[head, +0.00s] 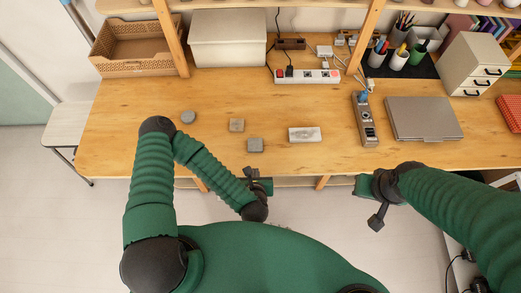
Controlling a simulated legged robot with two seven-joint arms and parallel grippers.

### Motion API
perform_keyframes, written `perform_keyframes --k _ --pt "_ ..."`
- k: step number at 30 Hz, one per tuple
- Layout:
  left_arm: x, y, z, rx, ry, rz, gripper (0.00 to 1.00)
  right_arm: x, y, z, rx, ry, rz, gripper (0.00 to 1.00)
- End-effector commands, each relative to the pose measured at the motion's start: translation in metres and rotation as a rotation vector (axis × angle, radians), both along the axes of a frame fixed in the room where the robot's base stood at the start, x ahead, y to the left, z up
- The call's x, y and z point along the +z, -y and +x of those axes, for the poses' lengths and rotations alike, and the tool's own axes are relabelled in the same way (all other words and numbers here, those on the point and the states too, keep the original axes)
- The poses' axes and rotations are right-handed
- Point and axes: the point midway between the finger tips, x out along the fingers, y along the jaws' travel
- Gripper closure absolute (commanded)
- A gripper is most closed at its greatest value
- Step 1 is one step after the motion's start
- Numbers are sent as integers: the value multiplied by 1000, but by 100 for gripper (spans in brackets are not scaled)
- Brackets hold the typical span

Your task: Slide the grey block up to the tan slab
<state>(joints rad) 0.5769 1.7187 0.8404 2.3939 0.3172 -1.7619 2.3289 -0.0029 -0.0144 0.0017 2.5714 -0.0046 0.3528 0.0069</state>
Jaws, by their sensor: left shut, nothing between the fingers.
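The grey block (255,145) is small and squarish and lies near the front edge of the wooden desk. The tan slab (237,125) is a small flat square just behind it and a little to the left, with a gap of bare wood between them. My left gripper (253,174) is shut and empty at the desk's front edge, in front of the grey block and apart from it. My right gripper (377,220) is off the desk's front edge at the right, away from both pieces; its fingers are too small to judge.
A round grey piece (188,117) lies left of the slab, and a pale rectangular block (304,134) lies to the right. A power strip (364,119) and a closed laptop (424,118) are farther right. A white bin (228,39) stands behind; the wood between is clear.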

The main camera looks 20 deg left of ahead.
Motion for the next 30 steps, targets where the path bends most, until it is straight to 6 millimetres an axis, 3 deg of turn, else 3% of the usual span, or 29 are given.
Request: perform_keyframes --k 10,18,30 --pt "-54 -15 54 -2 -2 6 100 5 1 4 -2 -1 1 100" --pt "-53 -25 89 -5 0 5 100 16 1 4 -2 -1 1 100" --pt "-54 -26 92 -5 -1 5 100 16 1 4 -2 0 1 100"
